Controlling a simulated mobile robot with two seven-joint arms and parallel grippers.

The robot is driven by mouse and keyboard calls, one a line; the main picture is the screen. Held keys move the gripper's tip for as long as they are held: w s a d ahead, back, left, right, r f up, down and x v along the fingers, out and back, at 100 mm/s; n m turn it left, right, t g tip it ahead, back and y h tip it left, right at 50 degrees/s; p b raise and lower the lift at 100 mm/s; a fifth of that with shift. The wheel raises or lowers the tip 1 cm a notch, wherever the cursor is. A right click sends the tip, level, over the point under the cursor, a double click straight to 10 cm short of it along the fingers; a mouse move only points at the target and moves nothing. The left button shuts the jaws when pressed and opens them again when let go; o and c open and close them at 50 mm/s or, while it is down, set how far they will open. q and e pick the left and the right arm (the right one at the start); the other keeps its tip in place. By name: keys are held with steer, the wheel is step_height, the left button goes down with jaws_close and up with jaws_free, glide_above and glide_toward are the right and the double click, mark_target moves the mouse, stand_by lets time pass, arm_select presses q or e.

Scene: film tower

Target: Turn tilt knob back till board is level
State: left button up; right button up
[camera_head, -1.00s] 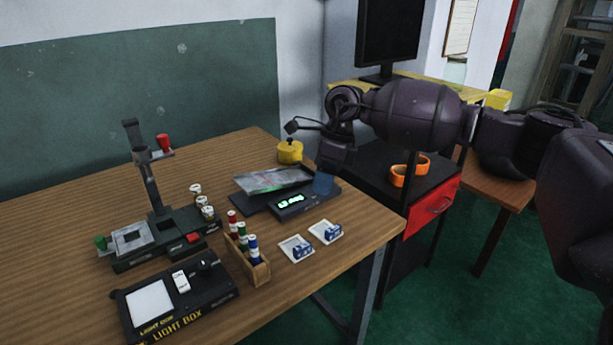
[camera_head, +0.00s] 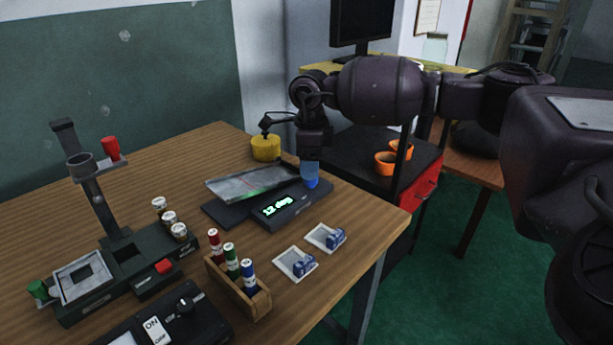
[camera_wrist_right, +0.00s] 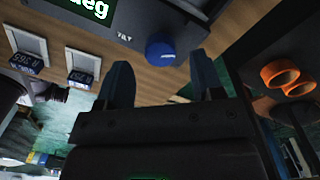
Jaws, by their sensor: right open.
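The blue tilt knob (camera_head: 311,183) is on the right end of the dark tilt unit, whose green display (camera_head: 277,206) reads 12 deg. The grey board (camera_head: 252,183) above the unit is tilted, not level. In the right wrist view the knob (camera_wrist_right: 160,51) sits beside the TILT label. My right gripper (camera_head: 311,166) hangs at the knob, pointing down. Its fingers (camera_wrist_right: 160,72) are spread, with the knob lying between them and just beyond their tips. I see no finger pressed on it. My left gripper is in neither view.
A yellow pot (camera_head: 265,148) stands behind the board. A stand (camera_head: 120,240) is at left. Orange rings (camera_head: 385,163) lie on the red cart.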

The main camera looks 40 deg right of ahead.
step_height(320, 180, down, 2)
steer(key=shift+f, duration=0.15)
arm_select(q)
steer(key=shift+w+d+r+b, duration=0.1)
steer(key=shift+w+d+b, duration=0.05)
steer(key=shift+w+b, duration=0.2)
arm_select(e)
steer(key=shift+f, duration=0.35)
steer(key=c, duration=0.9)
